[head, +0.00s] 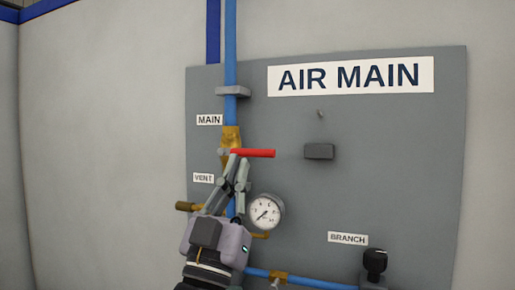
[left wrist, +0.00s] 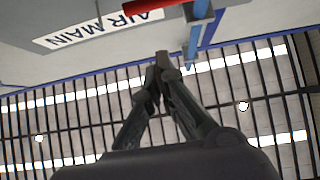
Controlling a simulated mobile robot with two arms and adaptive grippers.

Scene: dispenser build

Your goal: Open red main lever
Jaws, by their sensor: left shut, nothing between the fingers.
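The red main lever (head: 254,153) lies horizontal, pointing right from the brass main valve (head: 231,138) on the blue vertical pipe, beside the MAIN label. My left gripper (head: 240,157) is shut and empty, its fingertips at or just below the left part of the lever in the head view. In the left wrist view the closed fingertips (left wrist: 161,58) point toward the panel, and the red lever (left wrist: 148,4) shows at the top edge, apart from them in the picture. Whether they touch cannot be told. The gripper hides part of the pipe below the valve. My right gripper is not in view.
A grey panel with an AIR MAIN sign (head: 350,75) stands behind. A pressure gauge (head: 266,211) sits close right of my gripper, and a brass vent fitting (head: 186,206) to its left. A grey block (head: 319,151) and a black branch knob (head: 375,260) are further right.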

